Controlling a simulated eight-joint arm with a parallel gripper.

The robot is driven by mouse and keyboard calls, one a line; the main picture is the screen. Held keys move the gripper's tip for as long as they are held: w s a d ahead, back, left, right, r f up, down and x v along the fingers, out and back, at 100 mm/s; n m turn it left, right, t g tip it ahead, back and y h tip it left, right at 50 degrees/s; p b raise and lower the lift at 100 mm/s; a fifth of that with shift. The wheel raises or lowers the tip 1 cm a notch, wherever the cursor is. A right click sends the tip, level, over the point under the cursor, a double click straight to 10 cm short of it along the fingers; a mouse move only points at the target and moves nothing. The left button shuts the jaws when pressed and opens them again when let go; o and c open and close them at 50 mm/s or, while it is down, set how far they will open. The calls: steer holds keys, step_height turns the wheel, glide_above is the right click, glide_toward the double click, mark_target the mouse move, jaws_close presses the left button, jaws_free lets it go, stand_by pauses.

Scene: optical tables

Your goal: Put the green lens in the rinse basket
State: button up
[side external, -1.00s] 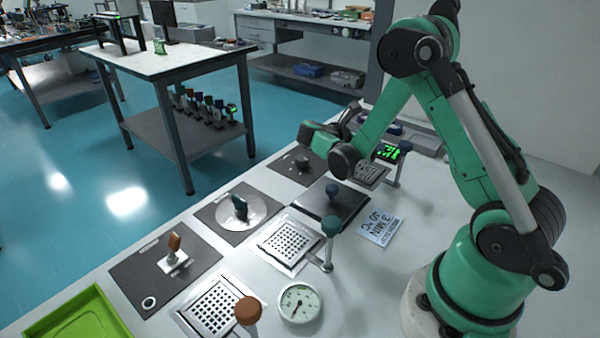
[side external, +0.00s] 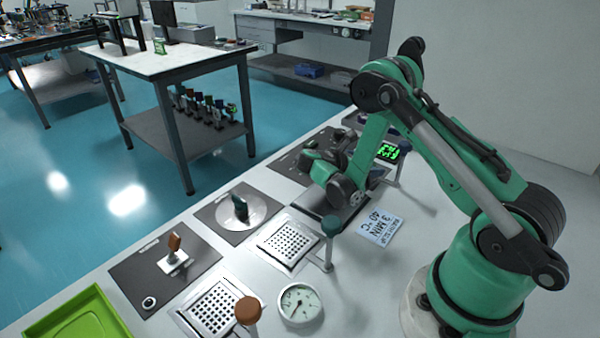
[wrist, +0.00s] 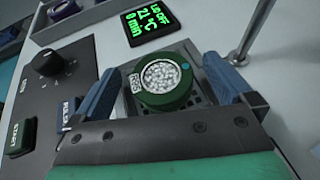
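In the side view a dark green upright piece (side external: 240,208), which looks like the green lens, stands on a round grey disc. Two pale perforated trays lie nearby, one beside a teal-topped post (side external: 290,243) and one beside a brown-topped post (side external: 216,308); I cannot tell which is the rinse basket. My gripper is low over a dark plate (side external: 318,203), its fingers hidden there. In the wrist view my gripper (wrist: 165,85) has its blue fingers apart. Between them, with gaps, is a green-rimmed round item (wrist: 166,79) full of white beads, over a dark grid.
A lit green display (wrist: 151,20) and a knob panel (wrist: 48,63) lie beside my gripper. A brown upright piece (side external: 174,243) on a dark mat, a round dial (side external: 300,303), a printed card (side external: 381,229) and a green tray (side external: 75,325) share the table. Posts rise beside the trays.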

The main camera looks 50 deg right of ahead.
steer(key=shift+f, duration=0.25)
steer(key=v, duration=0.5)
steer(key=shift+w+a+r, duration=0.15)
steer(key=shift+a+r, duration=0.1)
steer(key=r+t, duration=0.1)
steer(key=w+a+r+m+y, duration=0.1)
steer(key=a+r+t+y, duration=0.1)
steer(key=shift+w+r+m+t, duration=0.25)
steer(key=shift+w+m+t, duration=0.05)
steer(key=shift+w+m, duration=0.1)
steer(key=s+a+r+m+t+y, duration=0.2)
steer(key=a+r+m+t+y, duration=0.2)
steer(key=a, duration=0.4)
steer(key=s+a+r+m+t+y, duration=0.3)
steer(key=a+r+m+t+y, duration=0.1)
steer(key=a+m+y, duration=0.3)
steer(key=shift+s+a+r+m, duration=0.2)
steer(key=shift+a+m, duration=0.45)
steer(key=shift+m, duration=0.35)
steer(key=shift+f, duration=0.1)
